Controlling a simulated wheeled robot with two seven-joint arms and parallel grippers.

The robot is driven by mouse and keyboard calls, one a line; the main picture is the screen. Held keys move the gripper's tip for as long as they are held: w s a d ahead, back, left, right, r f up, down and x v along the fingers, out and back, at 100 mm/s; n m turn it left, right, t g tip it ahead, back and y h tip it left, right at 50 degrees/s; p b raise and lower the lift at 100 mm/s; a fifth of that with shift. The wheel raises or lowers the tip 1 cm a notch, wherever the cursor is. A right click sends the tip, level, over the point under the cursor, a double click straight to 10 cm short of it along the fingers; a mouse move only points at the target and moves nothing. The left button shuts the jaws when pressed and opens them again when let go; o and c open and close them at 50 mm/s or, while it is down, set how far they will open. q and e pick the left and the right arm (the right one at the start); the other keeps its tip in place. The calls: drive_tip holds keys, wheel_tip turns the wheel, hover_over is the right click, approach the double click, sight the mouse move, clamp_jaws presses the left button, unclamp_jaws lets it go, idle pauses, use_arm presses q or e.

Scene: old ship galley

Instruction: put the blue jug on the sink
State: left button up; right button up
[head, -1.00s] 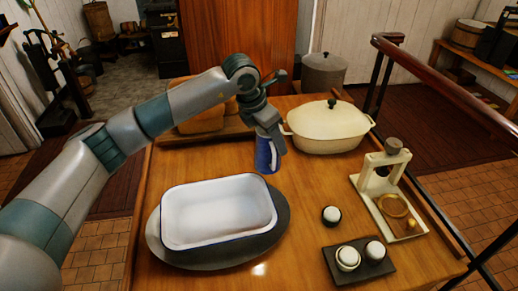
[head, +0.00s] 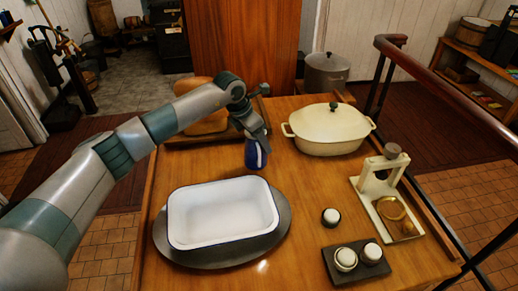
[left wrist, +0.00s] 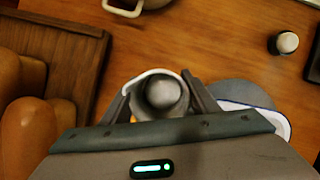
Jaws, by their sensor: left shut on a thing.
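The blue jug (head: 255,156) is in my left gripper (head: 257,137), over the wooden table between the white basin and the lidded pot. In the left wrist view the jug's round opening with a pale rim (left wrist: 160,92) sits between the two fingers, which are shut on it. Whether its base touches the table is hard to tell. A white rectangular basin with a blue rim (head: 177,218), the only sink-like thing here, rests on a dark oval tray (head: 275,240), nearer than the jug. My right gripper is not in view.
A cream lidded pot (head: 328,134) stands right of the jug. Bread loaves (head: 205,122) lie on a wooden board behind left. A cream press-like stand (head: 385,192), egg-like items on a dark tray (head: 336,280) and a dark railing (head: 460,90) are at right.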

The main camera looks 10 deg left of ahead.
use_arm(q)
drive_tip(key=shift+f+p, duration=0.5)
wheel_tip(320, 180, down, 2)
drive_tip(key=shift+p, duration=0.6)
drive_tip(key=shift+f, duration=0.4)
drive_tip(key=shift+f, duration=0.2)
drive_tip(key=o, duration=1.4)
drive_tip(key=shift+r, duration=0.15)
